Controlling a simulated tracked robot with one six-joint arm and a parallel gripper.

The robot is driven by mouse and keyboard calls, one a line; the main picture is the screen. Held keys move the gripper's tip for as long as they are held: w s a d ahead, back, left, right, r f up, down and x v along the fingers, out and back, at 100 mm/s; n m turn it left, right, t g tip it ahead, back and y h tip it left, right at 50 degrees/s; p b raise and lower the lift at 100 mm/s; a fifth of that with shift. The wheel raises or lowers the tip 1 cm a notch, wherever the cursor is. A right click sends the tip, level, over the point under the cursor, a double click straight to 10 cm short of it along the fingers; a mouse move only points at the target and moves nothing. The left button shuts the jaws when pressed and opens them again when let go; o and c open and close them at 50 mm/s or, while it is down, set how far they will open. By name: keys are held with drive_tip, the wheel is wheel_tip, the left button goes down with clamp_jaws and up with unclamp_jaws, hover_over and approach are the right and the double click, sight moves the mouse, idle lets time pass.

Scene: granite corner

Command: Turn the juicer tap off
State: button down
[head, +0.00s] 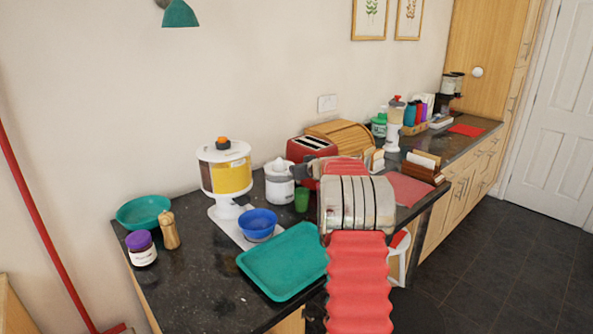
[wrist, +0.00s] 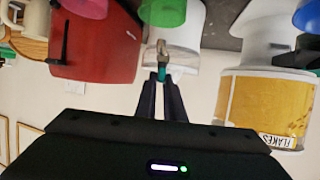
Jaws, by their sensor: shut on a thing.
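The juicer (head: 279,188) is a small white and grey appliance with a pointed top, standing on the dark counter beside the red toaster. In the wrist view, which looks upside down, the juicer (wrist: 187,27) carries a metal tap (wrist: 161,50) with a small teal lever (wrist: 162,73). My gripper (wrist: 162,80) is shut on the teal lever, its two dark fingers close on either side. In the head view my gripper (head: 298,172) reaches the juicer's right side, and the tap cannot be made out there. A green cup (head: 301,200) stands just below the tap.
The red toaster (head: 309,148) stands close behind my gripper. A cereal dispenser (head: 228,175) and a blue bowl (head: 257,223) are to the left of the juicer. A teal tray (head: 283,262) lies in front. A wooden bread bin (head: 342,134) is farther back.

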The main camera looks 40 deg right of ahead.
drive_tip(key=shift+w+a+m+h, duration=0.1)
drive_tip(key=shift+a+m+h, duration=0.1)
drive_tip(key=shift+m+h, duration=0.45)
drive_tip(key=shift+m+g+h, duration=0.6)
drive_tip(key=shift+m+h, duration=0.25)
drive_tip(key=shift+h, duration=0.1)
drive_tip(key=c, duration=1.9)
unclamp_jaws()
drive_tip(key=shift+o, duration=0.2)
drive_tip(key=v, duration=1.3)
drive_tip(key=shift+s+a, duration=0.25)
drive_tip(key=shift+s, duration=0.1)
